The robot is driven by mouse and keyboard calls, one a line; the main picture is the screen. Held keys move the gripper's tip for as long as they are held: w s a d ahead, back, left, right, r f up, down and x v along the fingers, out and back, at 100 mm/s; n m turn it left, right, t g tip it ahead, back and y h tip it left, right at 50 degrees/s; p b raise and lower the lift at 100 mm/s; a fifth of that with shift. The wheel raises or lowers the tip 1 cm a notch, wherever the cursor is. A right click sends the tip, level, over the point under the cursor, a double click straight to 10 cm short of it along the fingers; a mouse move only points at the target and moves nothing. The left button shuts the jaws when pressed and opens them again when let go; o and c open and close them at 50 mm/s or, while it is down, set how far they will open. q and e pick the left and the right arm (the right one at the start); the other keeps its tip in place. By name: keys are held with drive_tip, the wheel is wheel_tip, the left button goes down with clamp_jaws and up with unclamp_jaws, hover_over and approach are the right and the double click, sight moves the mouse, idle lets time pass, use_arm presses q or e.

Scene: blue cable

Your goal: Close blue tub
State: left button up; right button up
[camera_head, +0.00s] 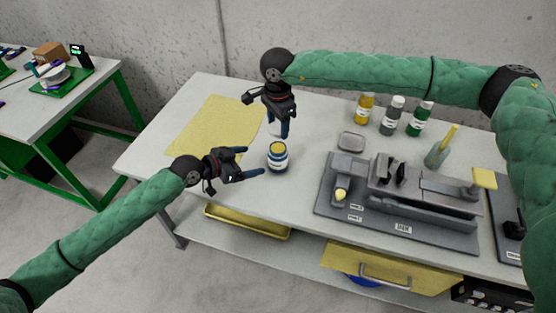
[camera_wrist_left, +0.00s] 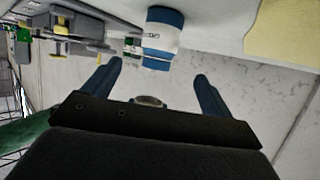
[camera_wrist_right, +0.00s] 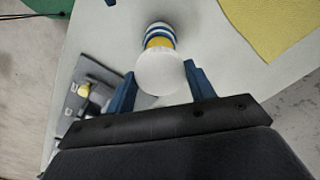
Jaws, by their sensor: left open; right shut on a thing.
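The blue tub (camera_head: 277,158) stands upright on the table with a white label, and yellow shows at its open top. In the right wrist view the tub (camera_wrist_right: 159,34) is just beyond a round white lid (camera_wrist_right: 160,74). My right gripper (camera_head: 279,126) is shut on this lid and holds it behind and above the tub, apart from it. My left gripper (camera_head: 253,161) is open and empty, just left of the tub, its fingers pointing at it. In the left wrist view the tub (camera_wrist_left: 163,40) lies beyond the open fingertips.
A yellow mat (camera_head: 214,128) lies at the left of the table. Bottles (camera_head: 391,115), a small grey dish (camera_head: 351,141) and a cup with a yellow-handled tool (camera_head: 436,155) stand at the back right. A grey fixture (camera_head: 405,220) fills the right front.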

use_arm(q)
drive_tip(key=x, duration=1.2)
drive_tip(key=shift+f, duration=0.1)
drive_tip(key=c, duration=1.5)
drive_tip(key=shift+o, duration=0.2)
use_arm(e)
hover_over(278, 147)
drive_tip(key=shift+s+f, duration=0.1)
drive_tip(key=shift+f, duration=2.4)
